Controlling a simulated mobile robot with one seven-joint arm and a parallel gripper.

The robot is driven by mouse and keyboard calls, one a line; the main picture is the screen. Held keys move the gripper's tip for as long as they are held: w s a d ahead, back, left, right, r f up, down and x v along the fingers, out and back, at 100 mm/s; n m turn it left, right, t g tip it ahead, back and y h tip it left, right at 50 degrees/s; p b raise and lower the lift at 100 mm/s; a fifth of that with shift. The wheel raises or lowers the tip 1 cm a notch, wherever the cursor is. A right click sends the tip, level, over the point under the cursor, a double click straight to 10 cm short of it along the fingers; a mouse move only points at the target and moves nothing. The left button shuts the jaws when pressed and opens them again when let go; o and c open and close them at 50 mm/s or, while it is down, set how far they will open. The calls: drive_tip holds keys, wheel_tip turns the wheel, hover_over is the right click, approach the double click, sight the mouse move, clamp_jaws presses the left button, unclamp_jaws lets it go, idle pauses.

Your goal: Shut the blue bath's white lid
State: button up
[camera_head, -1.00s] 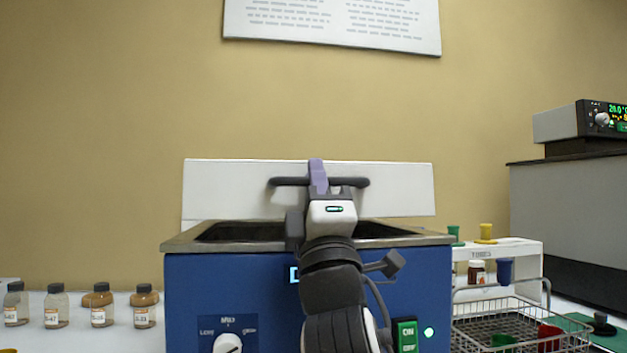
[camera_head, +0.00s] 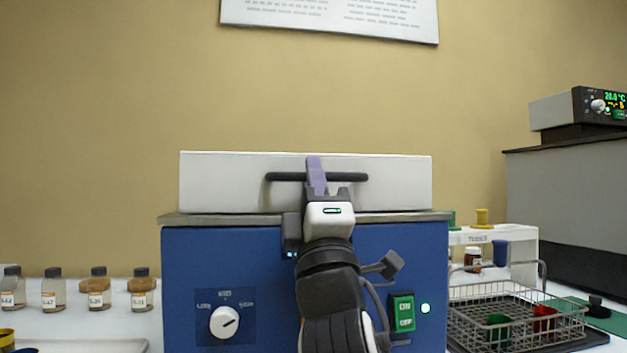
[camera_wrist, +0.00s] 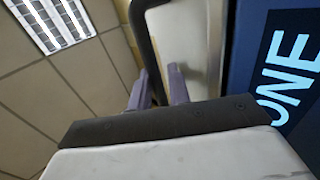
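The blue bath (camera_head: 270,270) stands straight ahead with a metal rim (camera_head: 190,219). In the head view its white lid (camera_head: 225,185) appears right above the rim, lower edge meeting it. I see no opening between them, though a thin gap could be hidden. A black bar handle (camera_head: 352,177) crosses the lid's front. My gripper (camera_head: 315,170) is at the middle of this handle, a purple finger in front of it.
Several labelled bottles (camera_head: 97,290) stand left of the bath. A wire basket (camera_head: 515,315) with green and red cups and a white rack (camera_head: 520,250) stand to the right. A grey unit (camera_head: 560,200) with a display device on top is farther right.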

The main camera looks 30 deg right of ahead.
drive_tip(key=b+v, duration=0.2)
drive_tip(key=v, duration=1.2)
drive_tip(key=shift+r, duration=0.15)
